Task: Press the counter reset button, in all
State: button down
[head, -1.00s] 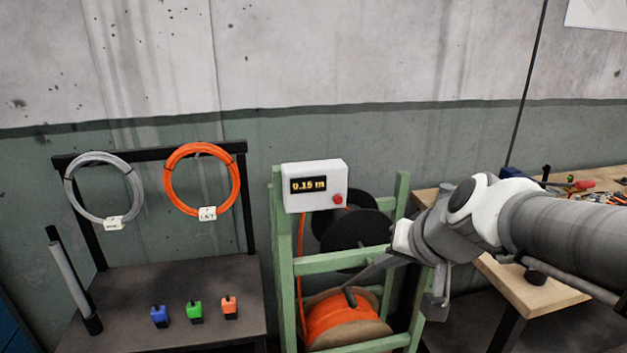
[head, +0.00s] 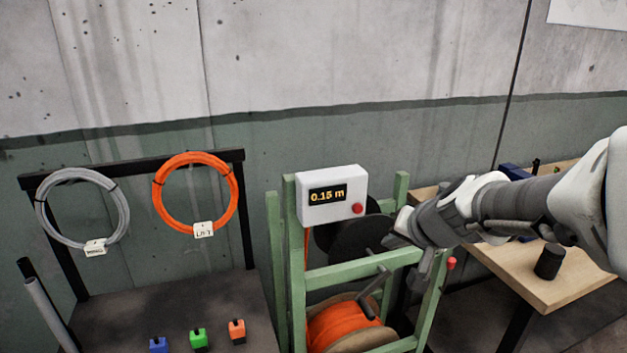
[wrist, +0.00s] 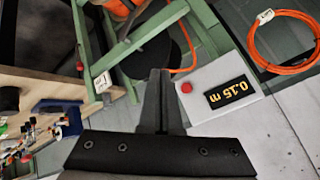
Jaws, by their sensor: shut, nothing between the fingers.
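The counter box (head: 308,207) is white and sits on top of the green reel stand. Its display (head: 328,194) reads 0.15 m. The red round button (head: 358,208) is at its lower right. In the wrist view the box (wrist: 212,112) appears upside down, with the red button (wrist: 186,87) just right of my fingers. My gripper (wrist: 158,75) is shut and empty, its fingertips close to the button in that picture; no contact shows. In the head view my gripper (head: 390,241) is right of and below the button.
The green stand (head: 290,270) holds an orange cable reel (head: 340,322) with a dark crank (head: 372,284). A red knob (head: 451,263) is on its right side. Cable coils hang left (head: 195,195). A wooden bench (head: 530,283) is at right.

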aim_at(358, 208)
jog(key=shift+w+f, duration=0.15)
jog(key=shift+w, duration=0.35)
jog(key=w+a+p, duration=0.2)
jog(key=w, duration=0.6)
jog(key=shift+w+a, duration=0.2)
jog(key=shift+a, duration=0.15)
dwell(1.9)
jog(key=shift+w+a, duration=0.15)
jog(key=shift+w, duration=0.2)
jog(key=shift+w+a+p, duration=0.15)
jog(key=shift+w+p, duration=0.2)
jog(key=shift+w, duration=0.15)
dwell(0.7)
jog(key=shift+s, duration=0.1)
jog(key=shift+s+d+b, duration=0.3)
jog(key=shift+s+b, duration=0.15)
jog(key=shift+s, duration=0.35)
